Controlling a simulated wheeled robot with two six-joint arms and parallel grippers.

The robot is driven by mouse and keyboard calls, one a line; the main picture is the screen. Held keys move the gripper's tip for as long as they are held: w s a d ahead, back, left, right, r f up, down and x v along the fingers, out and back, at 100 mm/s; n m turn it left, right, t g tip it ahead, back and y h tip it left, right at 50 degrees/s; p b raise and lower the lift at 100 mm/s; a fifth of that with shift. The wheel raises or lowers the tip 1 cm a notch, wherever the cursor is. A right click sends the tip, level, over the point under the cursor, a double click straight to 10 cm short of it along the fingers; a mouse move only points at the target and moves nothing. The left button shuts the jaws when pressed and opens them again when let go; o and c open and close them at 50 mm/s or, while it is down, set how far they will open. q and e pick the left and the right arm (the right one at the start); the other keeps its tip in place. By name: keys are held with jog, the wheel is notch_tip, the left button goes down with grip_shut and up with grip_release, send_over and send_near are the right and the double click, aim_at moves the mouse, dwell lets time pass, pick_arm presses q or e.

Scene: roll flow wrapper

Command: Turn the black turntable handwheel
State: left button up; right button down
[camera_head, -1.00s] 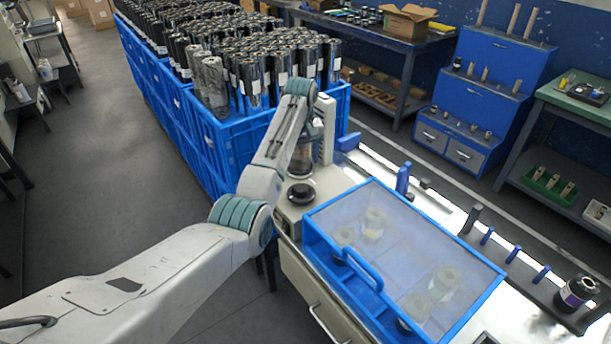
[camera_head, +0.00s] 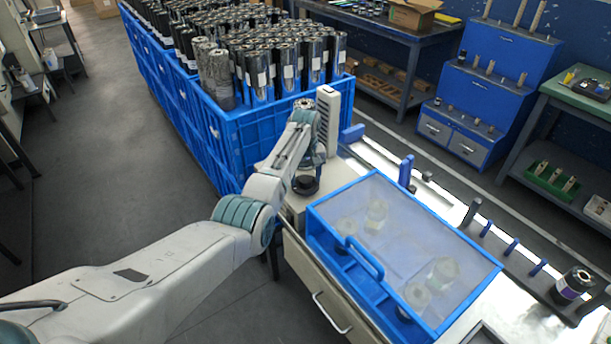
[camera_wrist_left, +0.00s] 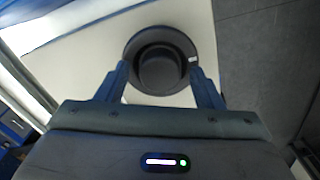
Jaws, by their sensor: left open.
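The black turntable handwheel (camera_head: 305,185) sits on the light top at the near end of the machine. In the left wrist view it is a round black disc with a raised hub (camera_wrist_left: 160,68), small pale mark on its right rim. My left gripper (camera_head: 308,168) is just above it, pointing down. In the wrist view its two blue fingers (camera_wrist_left: 160,76) are open, one on each side of the handwheel. I cannot tell whether they touch it. My right gripper is not in view.
A blue-framed clear cover (camera_head: 400,250) stands on the machine right of the handwheel, with rolls under it. Blue crates (camera_head: 240,140) full of dark rolls stand behind and left. A pale upright post (camera_head: 327,120) rises close behind my gripper. The floor at left is clear.

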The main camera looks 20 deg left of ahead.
pick_arm(q)
jog(key=c, duration=1)
jog(key=shift+r+m, duration=0.1)
jog(key=shift+m, duration=0.2)
jog(key=shift+m+p, duration=0.5)
jog(key=shift+p, duration=0.1)
jog(key=shift+m+p, duration=0.65)
jog(key=shift+m, duration=0.55)
jog(key=m+p, duration=0.1)
jog(key=m, duration=0.2)
jog(key=shift+m+p, duration=0.3)
jog(key=shift+m, duration=1.1)
